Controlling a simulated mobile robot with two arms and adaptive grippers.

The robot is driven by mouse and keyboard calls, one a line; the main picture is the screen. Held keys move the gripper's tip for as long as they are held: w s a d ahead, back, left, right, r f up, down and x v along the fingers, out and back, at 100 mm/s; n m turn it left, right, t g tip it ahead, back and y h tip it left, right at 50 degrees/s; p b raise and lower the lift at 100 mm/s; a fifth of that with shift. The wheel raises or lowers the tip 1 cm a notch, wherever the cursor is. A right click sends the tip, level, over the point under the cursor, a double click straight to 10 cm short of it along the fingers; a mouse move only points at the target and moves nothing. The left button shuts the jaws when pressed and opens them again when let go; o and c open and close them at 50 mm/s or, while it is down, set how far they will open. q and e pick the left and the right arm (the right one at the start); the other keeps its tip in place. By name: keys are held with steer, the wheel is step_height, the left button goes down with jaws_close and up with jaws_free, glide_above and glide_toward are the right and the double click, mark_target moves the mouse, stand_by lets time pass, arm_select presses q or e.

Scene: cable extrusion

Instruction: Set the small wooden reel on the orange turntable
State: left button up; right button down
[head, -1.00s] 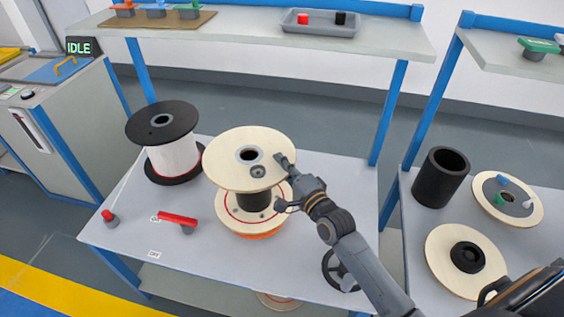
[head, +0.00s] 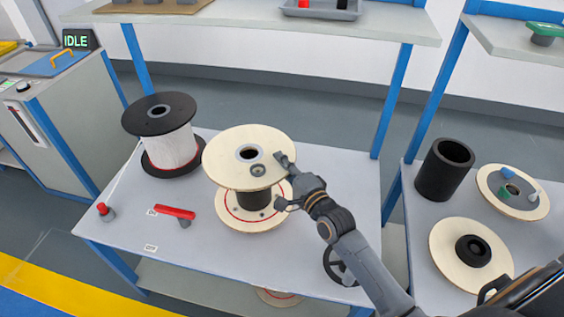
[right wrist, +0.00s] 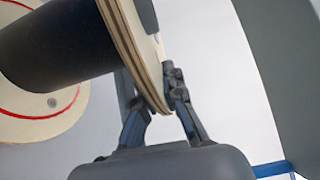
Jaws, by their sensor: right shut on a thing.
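The small wooden reel (head: 232,172) is upright on the grey table, with pale round flanges and a black core. My right gripper (head: 285,181) is shut on the right rim of its upper flange. The right wrist view shows my right gripper's fingers (right wrist: 155,98) either side of the flange edge, with the reel's black core (right wrist: 50,48) to the left. The orange turntable is hidden under the reel now, so I cannot tell whether the lower flange rests on it. My left gripper is out of view.
A black-flanged reel with white cable (head: 172,150) stands behind left. A red-handled switch (head: 176,212) and red button (head: 103,210) are on the table front left. A black handwheel (head: 338,266) is at the front right edge. The side table holds a black cylinder (head: 440,172) and wooden discs.

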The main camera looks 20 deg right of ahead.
steer(key=shift+r+p, duration=0.1)
steer(key=shift+p, duration=0.25)
stand_by(0.7)
steer(key=shift+f+b, duration=0.55)
steer(key=shift+f, duration=0.1)
stand_by(0.4)
steer(key=c, duration=1.7)
jaws_free()
steer(key=shift+f, duration=0.15)
steer(key=s+p, duration=0.1)
steer(key=s, duration=0.2)
steer(key=s+d+p, duration=0.1)
steer(key=s, duration=0.3)
steer(key=s+d+p, duration=0.1)
steer(key=s, duration=0.3)
